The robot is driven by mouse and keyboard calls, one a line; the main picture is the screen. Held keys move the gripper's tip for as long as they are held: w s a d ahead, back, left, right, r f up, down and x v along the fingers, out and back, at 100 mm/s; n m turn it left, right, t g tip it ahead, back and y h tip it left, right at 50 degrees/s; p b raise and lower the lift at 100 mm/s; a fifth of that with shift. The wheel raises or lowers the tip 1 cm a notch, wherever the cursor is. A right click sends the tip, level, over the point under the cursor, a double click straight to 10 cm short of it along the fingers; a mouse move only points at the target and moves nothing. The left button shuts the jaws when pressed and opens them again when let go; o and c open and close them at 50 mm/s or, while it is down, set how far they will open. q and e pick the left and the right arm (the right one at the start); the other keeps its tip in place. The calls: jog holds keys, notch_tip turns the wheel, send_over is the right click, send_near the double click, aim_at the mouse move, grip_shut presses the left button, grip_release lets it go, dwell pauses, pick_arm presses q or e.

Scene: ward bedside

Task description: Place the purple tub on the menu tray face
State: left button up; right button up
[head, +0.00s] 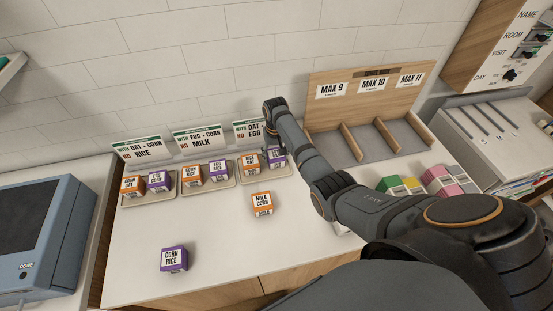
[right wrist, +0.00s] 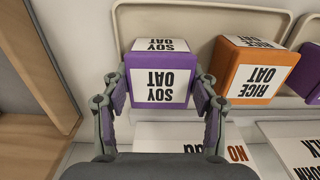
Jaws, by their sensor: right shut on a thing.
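My right gripper (head: 274,155) is at the right-hand menu tray (head: 252,179), below the sign "WITH OAT, NO EGG". It is shut on the purple tub (right wrist: 158,88) labelled SOY OAT, with a finger on each side. In the head view the purple tub (head: 278,161) is partly hidden by the gripper. It is upright, at the right end of the tray, beside an orange RICE OAT tub (right wrist: 258,66) with a narrow gap. I cannot tell whether its base touches the tray. Another purple tub, CORN RICE (head: 174,259), lies alone on the front counter. My left gripper is not in view.
Two more trays to the left each hold an orange and a purple tub. An orange MILK CORN tub (head: 262,204) lies on the counter in front. A wooden divided rack (head: 365,110) stands right, coloured boxes (head: 400,186) below it.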

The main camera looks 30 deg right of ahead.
aim_at(276, 156)
jog(key=shift+s, duration=0.1)
jog(key=shift+s+a+r, duration=0.1)
jog(key=shift+s, duration=0.1)
jog(key=shift+s+a, duration=0.1)
jog(key=shift+s, duration=0.05)
jog(key=o, duration=1)
jog(key=shift+o, duration=2)
jog(key=shift+f, duration=0.2)
jog(key=shift+r, duration=0.3)
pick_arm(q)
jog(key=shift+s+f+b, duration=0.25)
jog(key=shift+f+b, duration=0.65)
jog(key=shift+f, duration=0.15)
pick_arm(e)
notch_tip(276, 156, up, 12)
